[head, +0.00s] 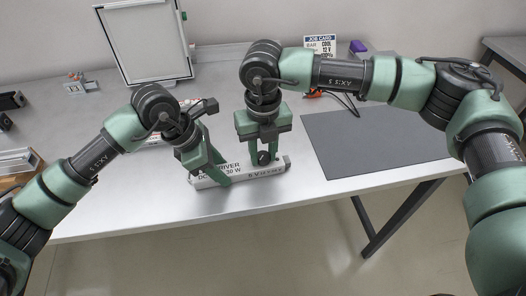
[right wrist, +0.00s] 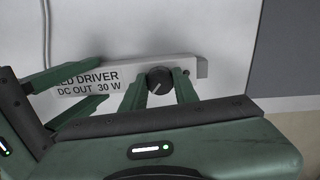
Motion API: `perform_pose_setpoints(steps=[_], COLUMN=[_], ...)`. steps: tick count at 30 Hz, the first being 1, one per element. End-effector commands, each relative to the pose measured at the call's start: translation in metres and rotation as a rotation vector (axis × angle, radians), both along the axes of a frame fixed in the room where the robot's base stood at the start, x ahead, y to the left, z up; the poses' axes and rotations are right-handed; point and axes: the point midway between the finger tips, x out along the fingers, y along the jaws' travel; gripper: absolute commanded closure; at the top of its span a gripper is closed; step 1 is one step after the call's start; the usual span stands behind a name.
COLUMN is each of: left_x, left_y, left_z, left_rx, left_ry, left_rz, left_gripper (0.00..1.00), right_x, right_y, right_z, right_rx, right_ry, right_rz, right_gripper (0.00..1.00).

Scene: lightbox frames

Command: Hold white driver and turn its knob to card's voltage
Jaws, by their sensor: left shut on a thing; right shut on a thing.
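The white driver (head: 243,178) lies near the table's front edge; its label shows LED DRIVER, DC OUT 30 W in the right wrist view (right wrist: 95,82). My left gripper (head: 218,180) is shut on the driver's left part. The dark round knob (right wrist: 159,79) sits toward the driver's right end, with a light pointer line. My right gripper (head: 263,157) comes from above and is shut on the knob, a finger on each side (right wrist: 160,92). Voltage marks beside the knob begin with 6 V; the rest are too small to read. The job card (head: 319,45) reads COOL, 12 V.
A framed white light panel (head: 145,42) stands at the back left. A grey mat (head: 375,138) covers the right of the table (head: 90,205). A purple item (head: 358,46) and a dark cable (head: 347,103) lie behind. Small dark items (head: 10,101) are at the far left.

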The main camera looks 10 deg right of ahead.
Motion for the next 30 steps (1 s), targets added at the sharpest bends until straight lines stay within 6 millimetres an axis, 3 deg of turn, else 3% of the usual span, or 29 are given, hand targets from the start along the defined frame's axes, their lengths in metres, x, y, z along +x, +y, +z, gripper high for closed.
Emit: perform_pose_setpoints(steps=[21, 30], left_x=[0.0004, 0.0004], left_y=[0.0009, 0.0011], left_z=[-0.0005, -0.0006], left_rx=[0.002, 0.002], left_ry=[0.000, 0.000], left_rz=[0.001, 0.002], left_gripper=[1.00, 1.00], right_x=[-0.0002, -0.0002], right_y=[0.0002, 0.0001], right_z=[0.0002, 0.0003], right_rx=[0.000, 0.000], right_ry=[0.001, 0.001], right_rz=[0.548, 0.685], right_gripper=[1.00, 1.00])
